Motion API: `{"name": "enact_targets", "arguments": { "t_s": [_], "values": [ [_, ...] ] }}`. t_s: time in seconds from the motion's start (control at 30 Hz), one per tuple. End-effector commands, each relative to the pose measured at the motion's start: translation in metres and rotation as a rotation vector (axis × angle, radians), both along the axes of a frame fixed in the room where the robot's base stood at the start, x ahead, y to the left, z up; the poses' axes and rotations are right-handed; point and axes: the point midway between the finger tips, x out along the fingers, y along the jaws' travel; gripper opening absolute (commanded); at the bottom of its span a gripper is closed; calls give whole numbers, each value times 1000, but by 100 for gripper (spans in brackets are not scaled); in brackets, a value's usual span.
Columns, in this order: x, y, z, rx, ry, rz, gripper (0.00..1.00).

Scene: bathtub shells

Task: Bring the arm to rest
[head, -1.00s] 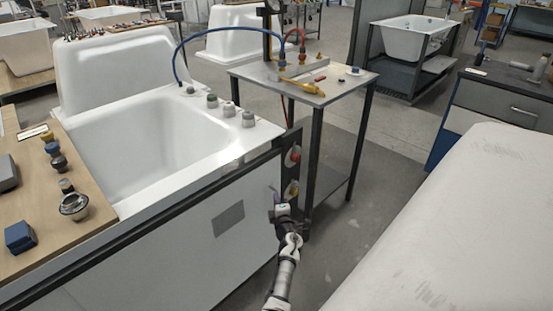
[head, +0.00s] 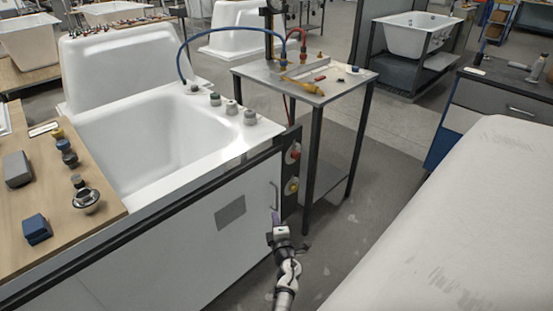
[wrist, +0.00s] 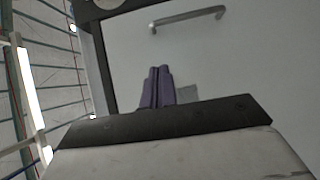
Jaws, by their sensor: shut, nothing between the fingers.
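My gripper (head: 275,216) is low in the head view, in front of the white front panel (head: 180,255) of the tub bench. Its purple fingers point up and away from the camera. In the wrist view the two purple fingers of my gripper (wrist: 158,75) lie side by side, shut and empty. A grey bar handle (wrist: 187,18) on the panel is beyond the fingertips and apart from them in that view. The handle (head: 275,195) also shows just above the gripper in the head view.
A small metal table (head: 310,95) with tools and hoses stands behind my gripper. A large white block-like surface (head: 460,220) fills the right. Floor (head: 345,235) is clear between them. A white bathtub (head: 150,140) and wooden board (head: 60,225) are left.

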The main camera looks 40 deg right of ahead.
Motion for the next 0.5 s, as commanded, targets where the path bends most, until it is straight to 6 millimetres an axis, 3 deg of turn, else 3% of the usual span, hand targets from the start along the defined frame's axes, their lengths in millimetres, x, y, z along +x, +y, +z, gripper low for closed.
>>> {"name": "enact_targets", "arguments": {
  "t_s": [0.4,0.5],
  "values": [
    [-10,7,0,1,-1,0,0],
    [-4,8,12,1,-25,-8,0]
  ]
}}
